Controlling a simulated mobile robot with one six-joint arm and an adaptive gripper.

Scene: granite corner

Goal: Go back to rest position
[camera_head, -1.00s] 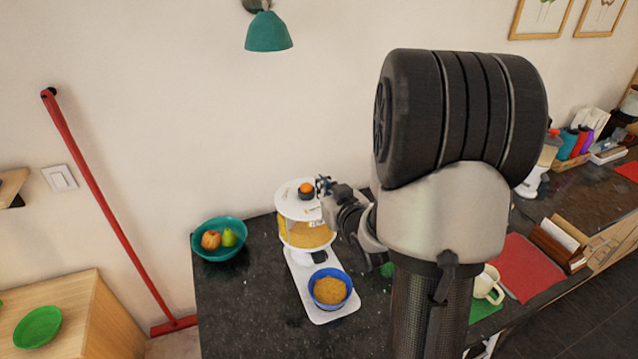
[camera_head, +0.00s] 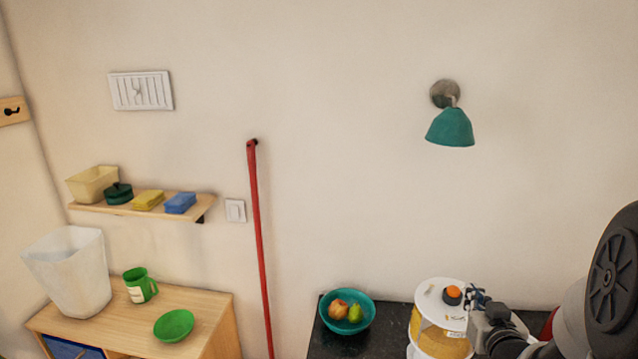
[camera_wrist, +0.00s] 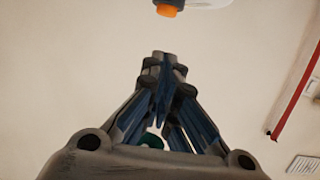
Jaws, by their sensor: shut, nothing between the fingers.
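My gripper (camera_head: 476,296) is at the lower right of the head view, beside the top of a white dispenser (camera_head: 430,298) with an orange knob and yellow-orange contents. In the wrist view my gripper (camera_wrist: 163,58) has its fingers together, with nothing between them. The orange knob (camera_wrist: 167,10) and part of the white lid show at the top edge of the wrist view, apart from the fingertips. The dispenser's lower part is cut off by the head view's bottom edge.
A teal bowl (camera_head: 367,314) with fruit stands on the dark counter (camera_head: 330,345) left of the dispenser. A red pole (camera_head: 260,240) leans on the wall. A teal lamp (camera_head: 450,128) hangs above. A wooden cabinet (camera_head: 215,310) and shelf (camera_head: 190,211) are at left.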

